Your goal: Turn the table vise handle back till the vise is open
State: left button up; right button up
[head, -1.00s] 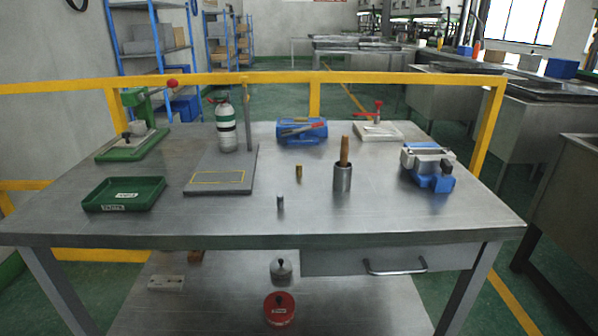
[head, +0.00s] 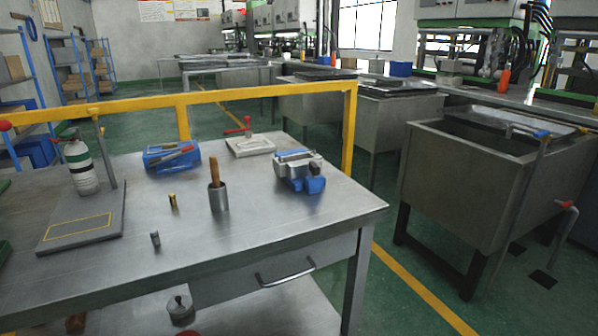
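The table vise (head: 300,171), blue with grey metal jaws, stands near the right end of the steel table (head: 270,226). Its handle is too small to make out clearly, and I cannot tell how far the jaws are apart. Neither of my grippers is in the head view.
On the table are a metal cup with a wooden-handled tool (head: 218,198), a blue toolbox (head: 172,157), a white plate with a red handle (head: 250,144), a striped bottle (head: 80,168) and two small cylinders. A yellow rail (head: 230,95) runs behind. A steel sink (head: 480,180) stands right, across green floor.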

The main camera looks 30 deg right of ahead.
aim_at(314, 168)
jog(key=i+j, duration=0.1)
jog(key=j, duration=0.3)
jog(key=i+j+z, duration=0.1)
jog(key=j, duration=0.3)
jog(key=z, duration=1.35)
